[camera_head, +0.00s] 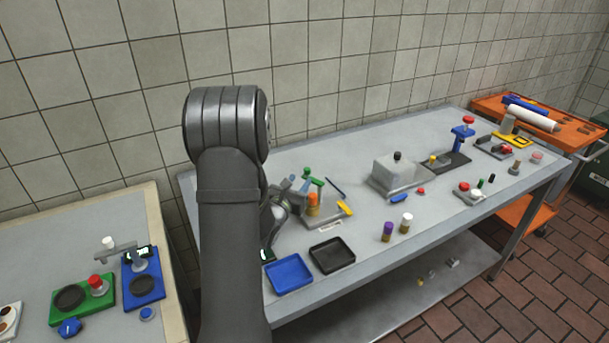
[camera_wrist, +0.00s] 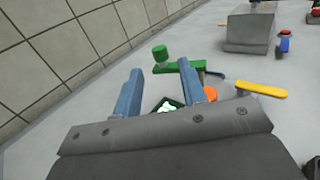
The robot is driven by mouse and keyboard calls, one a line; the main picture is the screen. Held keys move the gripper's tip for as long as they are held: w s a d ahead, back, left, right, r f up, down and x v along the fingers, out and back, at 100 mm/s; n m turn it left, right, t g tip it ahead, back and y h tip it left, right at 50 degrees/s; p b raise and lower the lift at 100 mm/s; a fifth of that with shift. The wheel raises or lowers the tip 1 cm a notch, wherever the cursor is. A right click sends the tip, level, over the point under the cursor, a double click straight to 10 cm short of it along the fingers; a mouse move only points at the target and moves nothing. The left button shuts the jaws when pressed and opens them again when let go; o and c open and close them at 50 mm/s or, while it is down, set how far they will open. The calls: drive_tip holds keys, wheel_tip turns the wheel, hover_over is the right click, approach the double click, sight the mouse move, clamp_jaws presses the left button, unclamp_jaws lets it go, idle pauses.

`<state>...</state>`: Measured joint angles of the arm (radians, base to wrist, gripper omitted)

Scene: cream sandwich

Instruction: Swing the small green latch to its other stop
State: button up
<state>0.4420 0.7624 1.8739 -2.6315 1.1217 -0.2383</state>
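The small green latch is a flat green bar (camera_wrist: 172,67) with a round green knob (camera_wrist: 160,54); in the head view the knob (camera_head: 307,171) shows above the bar (camera_head: 317,181). An orange post (camera_wrist: 210,93) stands at the bar's right end, and it also shows in the head view (camera_head: 313,201). My gripper (camera_wrist: 162,68) is open, with two blue-grey fingers apart. The knob appears just beyond the gap between the fingertips. The right fingertip overlaps the bar in the picture; I cannot tell whether they touch. A green-and-white patch (camera_wrist: 168,105) shows between the fingers, partly hidden.
A yellow lever (camera_head: 345,208) is right of the orange post. A grey block (camera_head: 398,173) stands farther right on the table. Blue tray (camera_head: 289,287) and black tray (camera_head: 331,266) lie near the front edge, with purple (camera_head: 387,232) and white-capped (camera_head: 405,223) bottles beside them.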

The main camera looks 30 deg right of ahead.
drive_tip(key=v, duration=0.5)
drive_tip(key=shift+w, duration=0.1)
drive_tip(key=m+g+h, duration=0.4)
drive_tip(key=m+g, duration=0.2)
drive_tip(key=g, duration=0.3)
approach(308, 168)
drive_tip(key=d, duration=0.3)
drive_tip(key=w+d, duration=0.1)
drive_tip(key=d, duration=0.5)
drive_tip(key=shift+w+d+f, duration=0.15)
drive_tip(key=shift+d+f, duration=0.2)
drive_tip(key=shift+f, duration=0.05)
clamp_jaws()
